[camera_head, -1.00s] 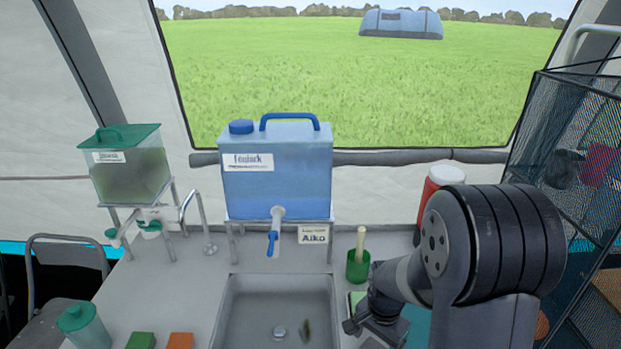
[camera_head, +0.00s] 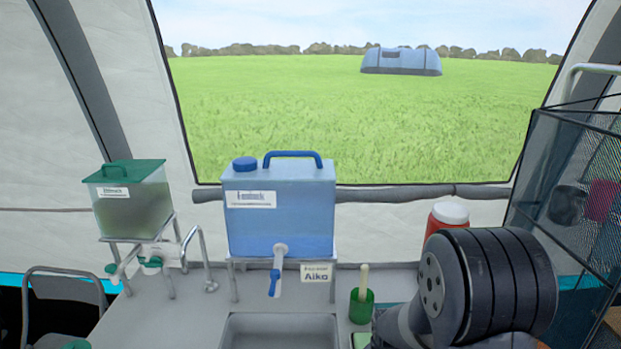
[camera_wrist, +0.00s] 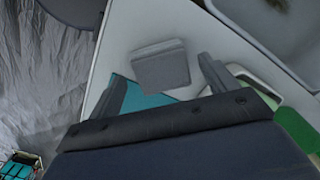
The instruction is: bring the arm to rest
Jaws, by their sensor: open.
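My gripper (camera_wrist: 166,84) is open in the wrist view, its two dark fingers spread apart. A small grey block-like thing (camera_wrist: 160,66) shows past the fingertips, near the teal mat (camera_wrist: 150,99) on the white counter (camera_wrist: 125,32). The fingers do not appear closed on it; whether they touch it I cannot tell. In the head view my arm is at the lower right, bent, and my gripper is below the picture's edge.
On the counter stand a blue water container (camera_head: 280,215), a green-lidded dispenser (camera_head: 130,205), a green cup (camera_head: 361,306) and a red jar with a white lid (camera_head: 447,217). The sink (camera_head: 278,330) is front centre. A mesh rack (camera_head: 575,190) stands at right.

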